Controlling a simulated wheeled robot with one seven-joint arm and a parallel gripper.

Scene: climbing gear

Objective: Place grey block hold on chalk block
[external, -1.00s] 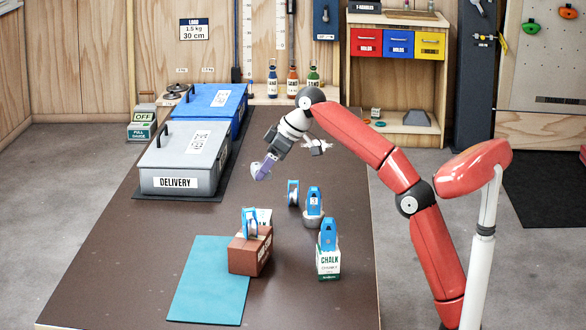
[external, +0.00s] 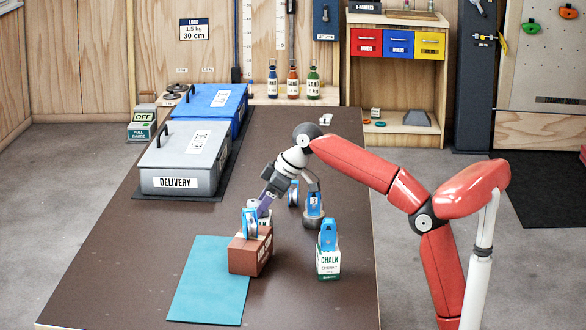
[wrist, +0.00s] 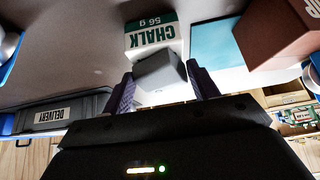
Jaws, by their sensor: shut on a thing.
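The grey block hold (wrist: 160,72) sits between the purple fingers of my gripper (wrist: 162,88) in the wrist view. My gripper is shut on it. In that view it overlaps a white and green chalk block (wrist: 152,38) lettered CHALK and 56 g. I cannot tell whether the two touch. In the external view my gripper (external: 264,207) is low over the table, behind a blue piece of gear (external: 249,224) that partly hides it. The held block is not clear there. A white and green CHALK box (external: 328,262) stands to the right.
A brown box (external: 249,257) stands close below my gripper, partly on a teal mat (external: 208,283). Other blue gear (external: 314,202) stands to the right. A grey DELIVERY box (external: 178,182) and a blue box (external: 240,100) stand at the left.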

